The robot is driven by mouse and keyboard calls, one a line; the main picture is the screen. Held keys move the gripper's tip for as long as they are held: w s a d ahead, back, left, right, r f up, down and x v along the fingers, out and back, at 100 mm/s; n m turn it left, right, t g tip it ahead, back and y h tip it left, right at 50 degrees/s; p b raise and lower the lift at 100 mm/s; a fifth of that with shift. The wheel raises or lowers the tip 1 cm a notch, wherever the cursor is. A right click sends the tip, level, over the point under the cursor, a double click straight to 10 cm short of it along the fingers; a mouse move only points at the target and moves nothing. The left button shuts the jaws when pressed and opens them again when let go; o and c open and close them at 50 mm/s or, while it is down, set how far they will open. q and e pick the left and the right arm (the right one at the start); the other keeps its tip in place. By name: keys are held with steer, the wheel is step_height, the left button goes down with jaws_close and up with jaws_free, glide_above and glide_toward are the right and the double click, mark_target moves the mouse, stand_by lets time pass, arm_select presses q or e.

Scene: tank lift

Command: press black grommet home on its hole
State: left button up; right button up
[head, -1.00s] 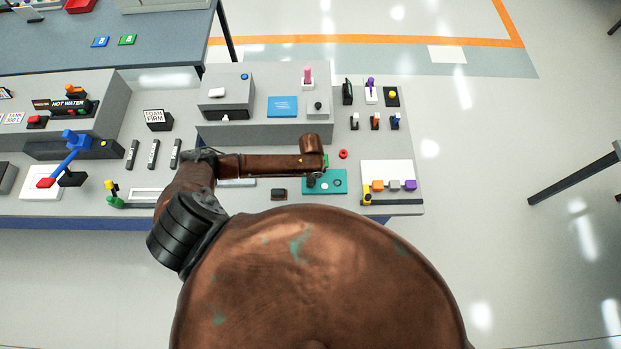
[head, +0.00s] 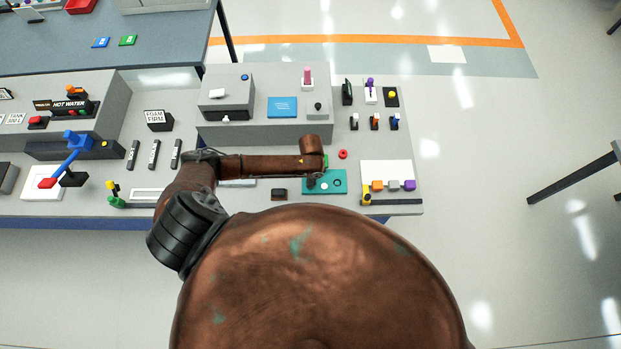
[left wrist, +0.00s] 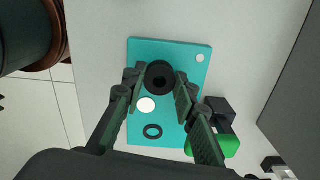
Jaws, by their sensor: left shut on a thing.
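The black grommet (left wrist: 159,77) is a thick dark ring with a dark centre, seen from above in the left wrist view. My left gripper (left wrist: 158,82) is shut on it, one finger on each side. The grommet is over the upper part of a teal plate (left wrist: 178,138). Whether it touches the plate or a hole under it, I cannot tell, as the grommet covers that spot. My right gripper is not in view.
The plate also bears a white disc (left wrist: 146,104), a thin black ring (left wrist: 152,131) and a small pale corner spot (left wrist: 200,58). A green block (left wrist: 228,146) is beside the plate. A red ring (head: 343,154) and a white panel with coloured blocks (head: 385,168) are nearby.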

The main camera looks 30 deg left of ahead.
arm_select(q)
steer(key=shift+p, duration=0.4)
stand_by(0.6)
steer(key=shift+f, duration=0.1)
steer(key=o, duration=1)
steer(key=shift+o, duration=0.5)
steer(key=o, duration=0.4)
steer(key=shift+r+p, duration=2.4)
steer(key=shift+p, duration=0.1)
steer(key=shift+r+p, duration=0.6)
steer(key=shift+r, duration=0.55)
